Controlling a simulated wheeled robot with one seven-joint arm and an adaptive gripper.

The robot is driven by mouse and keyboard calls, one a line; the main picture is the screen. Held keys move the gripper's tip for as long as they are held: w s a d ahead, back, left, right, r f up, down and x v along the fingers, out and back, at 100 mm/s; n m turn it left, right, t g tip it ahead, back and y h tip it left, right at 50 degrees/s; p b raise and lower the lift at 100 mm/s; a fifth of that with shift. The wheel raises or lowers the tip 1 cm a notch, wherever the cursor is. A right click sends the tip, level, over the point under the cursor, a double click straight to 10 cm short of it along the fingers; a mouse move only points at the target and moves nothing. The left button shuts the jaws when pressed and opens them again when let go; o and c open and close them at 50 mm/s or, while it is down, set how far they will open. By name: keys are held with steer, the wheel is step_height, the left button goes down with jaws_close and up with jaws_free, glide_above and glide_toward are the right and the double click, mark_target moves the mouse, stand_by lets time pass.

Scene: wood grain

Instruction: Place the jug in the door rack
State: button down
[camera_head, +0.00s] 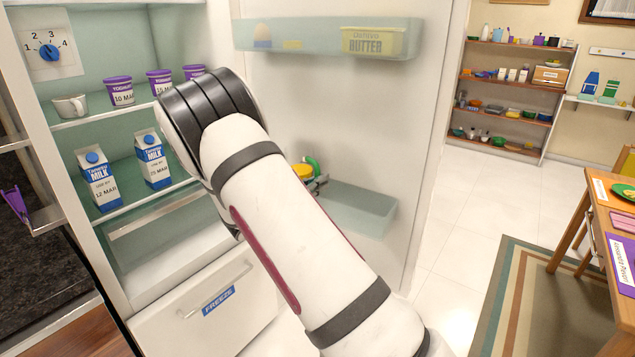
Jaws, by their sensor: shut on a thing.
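The jug (303,171) shows only as a yellow top with a green curved part, just right of my arm; the rest is hidden behind the arm. A small dark part of my gripper (318,184) shows beside it, shut on the jug. The fridge door stands open. Its lower door rack (365,208) is a translucent bin, and its visible right part looks empty. The jug is in front of or above the rack's left end; I cannot tell whether it touches the rack.
Fridge shelves at left hold a cup (70,106), yogurt tubs (119,92) and two milk cartons (97,180). A freezer drawer (210,310) is below. A table (610,215) stands at right, and a shelf unit (510,90) at the back. Floor right of the door is clear.

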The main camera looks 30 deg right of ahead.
steer(key=shift+f, duration=0.15)
steer(key=c, duration=1.6)
jaws_free()
steer(key=shift+c, duration=0.2)
